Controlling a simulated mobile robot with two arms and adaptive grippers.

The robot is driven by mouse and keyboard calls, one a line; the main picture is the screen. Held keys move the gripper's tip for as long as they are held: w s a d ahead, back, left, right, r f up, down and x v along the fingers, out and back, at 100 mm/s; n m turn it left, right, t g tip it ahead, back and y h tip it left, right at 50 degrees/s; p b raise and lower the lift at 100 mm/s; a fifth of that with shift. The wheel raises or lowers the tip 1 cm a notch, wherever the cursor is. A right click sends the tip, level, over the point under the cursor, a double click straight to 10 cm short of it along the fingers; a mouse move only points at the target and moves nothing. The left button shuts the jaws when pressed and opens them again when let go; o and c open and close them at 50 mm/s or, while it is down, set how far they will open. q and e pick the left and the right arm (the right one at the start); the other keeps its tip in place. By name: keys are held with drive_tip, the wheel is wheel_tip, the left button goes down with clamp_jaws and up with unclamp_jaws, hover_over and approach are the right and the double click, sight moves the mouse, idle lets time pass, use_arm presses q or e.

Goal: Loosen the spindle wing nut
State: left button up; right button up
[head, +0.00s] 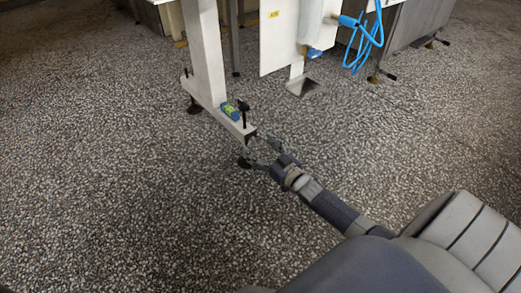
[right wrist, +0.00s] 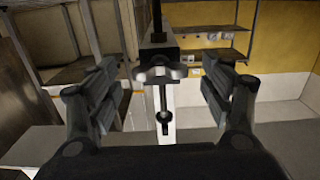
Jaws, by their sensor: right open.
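The spindle wing nut (right wrist: 158,73) shows in the right wrist view as a pale two-lobed piece under the end of a dark beam. A thin rod with a rounded end (right wrist: 163,118) hangs below it. My right gripper (head: 260,148) is at the near end of the white machine foot beam (head: 213,108) in the head view. In the right wrist view my right gripper (right wrist: 165,80) is open, one finger on each side of the wing nut, with gaps on both sides. In the head view the wing nut cannot be made out by the gripper. My left gripper is not in view.
A black upright handle (head: 243,110) and a small green-yellow item (head: 230,112) are on the beam. A white panel (head: 285,35) and a blue coiled hose (head: 366,40) are behind to the right. The speckled floor (head: 130,190) is clear at left.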

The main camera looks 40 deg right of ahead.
drive_tip(key=c, duration=1.1)
drive_tip(key=shift+o, duration=0.2)
